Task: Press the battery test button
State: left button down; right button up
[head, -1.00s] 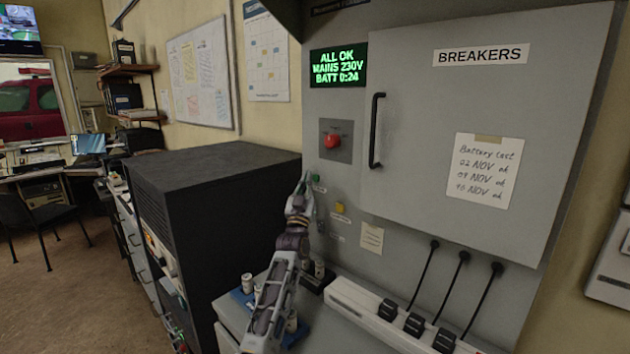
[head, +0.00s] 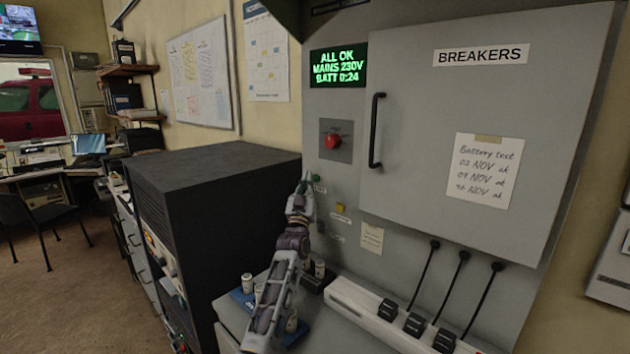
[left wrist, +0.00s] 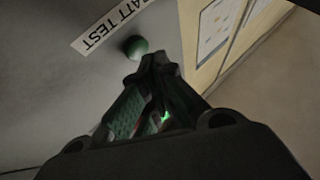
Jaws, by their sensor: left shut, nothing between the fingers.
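The battery test button is a small green knob (left wrist: 136,47) beside a "BATT TEST" label (left wrist: 108,25) in the left wrist view. In the head view the green button (head: 316,177) shows on the grey panel, below the red rotary switch. My left gripper (head: 305,178) is shut and empty, its tips close to the button's left side. In the left wrist view the left gripper's tips (left wrist: 158,62) are just right of and below the green knob; I cannot tell whether they touch it. My right gripper is not in view.
A red switch (head: 333,141), a yellow button (head: 340,208) and the breaker door handle (head: 376,130) are on the same panel. A dark cabinet (head: 215,165) stands close on the left. A power strip (head: 385,318) with plugs and cables is below.

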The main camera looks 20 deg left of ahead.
pick_arm(q)
jog(key=shift+w+d, duration=0.1)
jog(key=shift+w, duration=0.15)
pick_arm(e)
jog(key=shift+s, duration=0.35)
pick_arm(q)
jog(key=shift+w+d, duration=0.1)
jog(key=shift+w, duration=0.15)
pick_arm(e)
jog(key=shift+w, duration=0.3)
pick_arm(q)
jog(key=shift+w+r, duration=0.1)
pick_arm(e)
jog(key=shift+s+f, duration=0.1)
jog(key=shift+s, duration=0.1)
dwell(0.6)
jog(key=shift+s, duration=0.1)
pick_arm(q)
jog(key=shift+s+a+p, duration=0.2)
jog(key=shift+s+p, duration=0.15)
jog(key=shift+s, duration=0.4)
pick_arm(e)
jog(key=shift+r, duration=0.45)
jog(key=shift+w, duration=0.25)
